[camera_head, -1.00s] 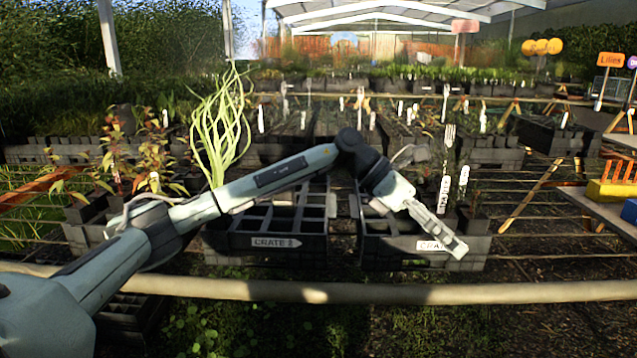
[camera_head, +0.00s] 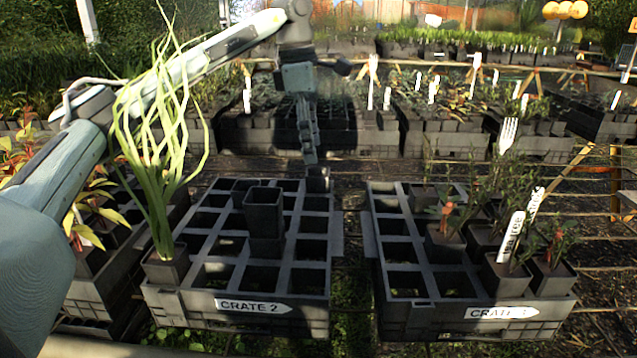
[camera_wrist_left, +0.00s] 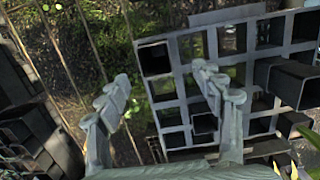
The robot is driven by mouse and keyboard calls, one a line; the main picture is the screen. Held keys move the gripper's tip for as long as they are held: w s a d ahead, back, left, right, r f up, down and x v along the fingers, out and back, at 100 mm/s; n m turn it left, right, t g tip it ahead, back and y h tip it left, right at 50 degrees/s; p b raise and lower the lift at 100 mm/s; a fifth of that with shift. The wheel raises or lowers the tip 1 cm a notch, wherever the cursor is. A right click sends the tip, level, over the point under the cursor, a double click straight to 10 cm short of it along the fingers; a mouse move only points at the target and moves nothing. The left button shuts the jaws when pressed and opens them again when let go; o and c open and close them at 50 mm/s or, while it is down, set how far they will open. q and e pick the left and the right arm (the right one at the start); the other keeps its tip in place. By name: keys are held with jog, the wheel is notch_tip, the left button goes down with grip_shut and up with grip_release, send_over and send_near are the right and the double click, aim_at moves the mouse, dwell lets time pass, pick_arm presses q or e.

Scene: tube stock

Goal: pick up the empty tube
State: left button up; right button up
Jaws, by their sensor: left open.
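An empty dark square tube (camera_head: 264,212) stands upright in the middle of Crate 2 (camera_head: 330,310), rising above the crate's rim. My left gripper (camera_head: 317,178) points down at the back right corner of Crate 2, behind and right of the tubes. In the left wrist view the gripper (camera_wrist_left: 166,90) is open, with nothing between its fingers. There the empty tube (camera_wrist_left: 292,84) juts out at the right edge, apart from the fingers. My right gripper is not in view.
A tall, grassy green plant (camera_head: 165,262) in a pot stands at Crate 2's front left corner and partly overlaps my arm. Crate 1 (camera_head: 395,310) at the right holds several planted tubes and white labels. A gap separates the crates.

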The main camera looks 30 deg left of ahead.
aim_at(317, 174)
pick_arm(q)
jog(key=f, duration=0.4)
jog(key=w+f, duration=0.1)
jog(key=f, duration=0.2)
jog(key=shift+w+d+f, duration=0.1)
jog(key=shift+d, duration=0.2)
jog(key=c, duration=0.9)
